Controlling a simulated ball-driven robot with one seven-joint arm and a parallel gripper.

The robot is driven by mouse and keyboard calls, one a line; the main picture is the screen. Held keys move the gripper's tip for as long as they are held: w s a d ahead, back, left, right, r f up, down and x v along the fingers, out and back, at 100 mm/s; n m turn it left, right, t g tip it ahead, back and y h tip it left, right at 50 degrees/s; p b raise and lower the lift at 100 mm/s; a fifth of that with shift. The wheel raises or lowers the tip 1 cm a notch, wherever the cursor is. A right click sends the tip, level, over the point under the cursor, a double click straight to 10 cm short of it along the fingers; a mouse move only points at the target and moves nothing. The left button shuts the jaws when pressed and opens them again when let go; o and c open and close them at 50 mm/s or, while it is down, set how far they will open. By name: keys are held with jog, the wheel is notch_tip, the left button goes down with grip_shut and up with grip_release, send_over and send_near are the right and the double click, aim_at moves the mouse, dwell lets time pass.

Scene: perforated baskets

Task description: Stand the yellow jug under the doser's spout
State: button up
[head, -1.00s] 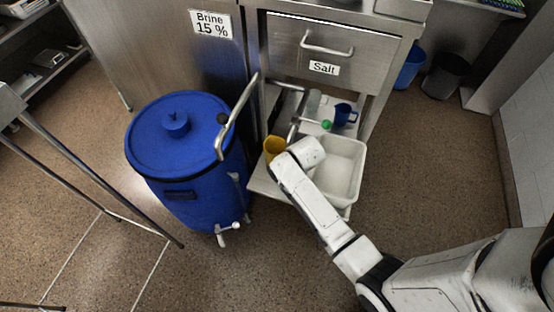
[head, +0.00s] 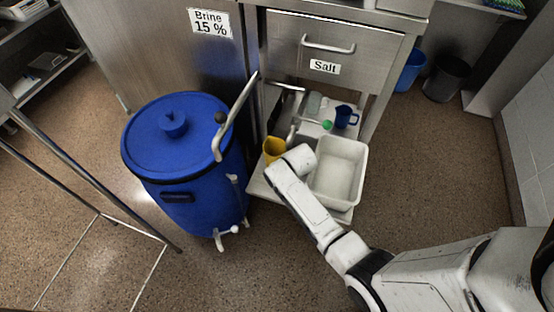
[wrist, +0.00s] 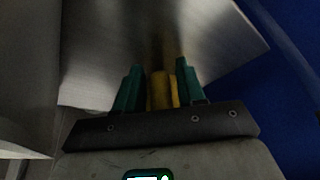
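The yellow jug (head: 273,150) stands on the low shelf at the left of the white tub, partly hidden by my wrist. My gripper (wrist: 158,75) is at the jug, and its fingers are hidden in the head view. In the wrist view, its two teal fingers flank a yellow part of the jug (wrist: 159,91). The gaps are very narrow, and I cannot tell whether the fingers press on it. A blue drum (head: 185,150) with a lid and a long lever stands left of the shelf. A pale tap (head: 229,236) sits low on its front. I cannot make out which part is the doser's spout.
A small green item (head: 327,125) lies nearby. A steel table frame (head: 85,155) is at left. The floor (head: 430,180) at right is clear.

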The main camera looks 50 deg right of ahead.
grip_shut()
jog(key=shift+r+p, duration=0.4)
jog(key=shift+p, duration=0.1)
dwell(0.4)
